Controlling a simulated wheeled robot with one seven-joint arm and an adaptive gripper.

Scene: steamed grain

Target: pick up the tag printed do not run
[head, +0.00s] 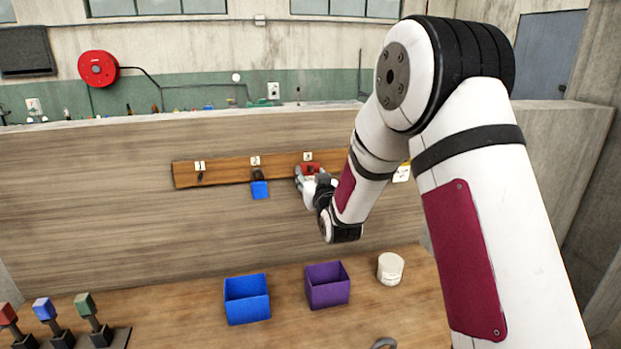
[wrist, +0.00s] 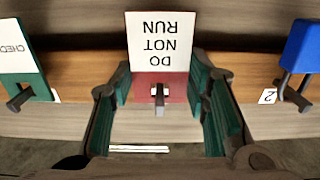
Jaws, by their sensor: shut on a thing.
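The tag printed DO NOT RUN (wrist: 160,45) is white with a red band and appears upside down in the wrist view. It hangs on a dark hook (wrist: 158,100) of the wooden rail, which shows in front of the red band. My gripper (wrist: 161,84) has its green-padded fingers on both sides of the red band and is shut on it. In the head view the red part of the tag (head: 310,169) shows at the rail under label 3, with my gripper (head: 306,178) at it, partly hiding it.
A blue tag (head: 260,190) hangs on hook 2, left of the gripper. A green-and-white tag (wrist: 22,70) hangs on the other side. Hook 1 (head: 200,177) is bare. Below stand a blue bin (head: 247,308), a purple bin (head: 328,294) and a white cup (head: 390,272).

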